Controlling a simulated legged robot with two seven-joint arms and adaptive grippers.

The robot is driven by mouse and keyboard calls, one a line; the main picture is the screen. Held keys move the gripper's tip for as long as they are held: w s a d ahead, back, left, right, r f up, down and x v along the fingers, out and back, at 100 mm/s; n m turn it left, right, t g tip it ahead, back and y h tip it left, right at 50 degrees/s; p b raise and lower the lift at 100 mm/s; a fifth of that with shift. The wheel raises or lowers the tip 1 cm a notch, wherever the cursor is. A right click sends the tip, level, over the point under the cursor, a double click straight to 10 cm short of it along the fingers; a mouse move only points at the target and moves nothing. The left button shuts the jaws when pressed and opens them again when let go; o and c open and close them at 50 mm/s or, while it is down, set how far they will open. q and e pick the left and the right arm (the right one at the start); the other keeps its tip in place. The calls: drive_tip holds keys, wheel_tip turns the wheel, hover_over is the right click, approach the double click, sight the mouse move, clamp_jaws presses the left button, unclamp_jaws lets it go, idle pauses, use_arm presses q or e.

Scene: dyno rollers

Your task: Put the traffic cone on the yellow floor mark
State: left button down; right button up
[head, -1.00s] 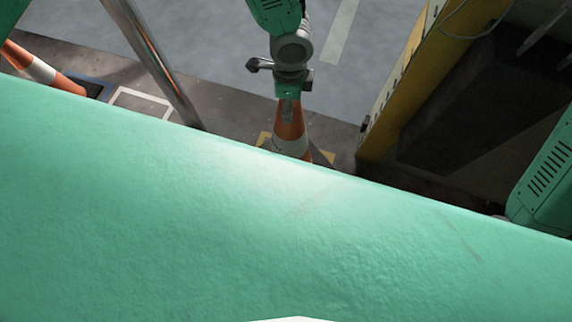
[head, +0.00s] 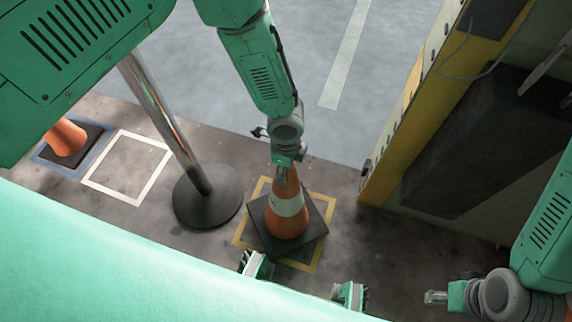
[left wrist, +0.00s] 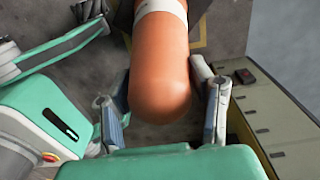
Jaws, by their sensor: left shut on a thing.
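The traffic cone (head: 287,228) is orange with a white band and a dark square base. It is upright at the yellow floor mark (head: 240,228). Its base is turned relative to the yellow outline and covers part of it; I cannot tell if it rests fully on the floor. My left gripper (head: 284,173) comes down from above and is shut on the cone's top. In the left wrist view the rounded orange tip (left wrist: 162,90) lies between the fingers. My right gripper (head: 436,297) is low at the right, away from the cone, seen side-on; its opening is unclear.
A metal post on a round black base (head: 208,205) stands just left of the cone. Further left are an empty white floor mark (head: 128,165) and another cone (head: 66,138) on a blue mark. A yellow-sided structure (head: 392,150) stands at the right.

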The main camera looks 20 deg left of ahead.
use_arm(q)
wheel_tip(320, 180, down, 2)
drive_tip(key=shift+f+b, duration=0.1)
drive_tip(key=shift+b, duration=0.25)
drive_tip(key=c, duration=0.7)
unclamp_jaws()
wheel_tip(320, 180, up, 12)
drive_tip(key=p, duration=0.4)
drive_tip(key=s+a+f+n+g+h, duration=0.1)
drive_tip(key=s+a+f+n+h, duration=0.2)
drive_tip(key=s+n, duration=0.75)
drive_tip(key=s+a+n+y, duration=0.1)
drive_tip(key=s+a+n, duration=0.1)
drive_tip(key=s+a, duration=0.2)
drive_tip(key=s+a+n+t+y, duration=0.1)
drive_tip(key=s+a+n, duration=0.2)
drive_tip(key=a, duration=0.1)
drive_tip(key=s+a+r+n+y, duration=0.1)
drive_tip(key=s+a+n, duration=0.1)
drive_tip(key=s+a, duration=0.2)
drive_tip(key=shift+s+a+r+t, duration=0.1)
drive_tip(key=shift+s+a+t, duration=0.2)
drive_tip(key=shift+a, duration=0.05)
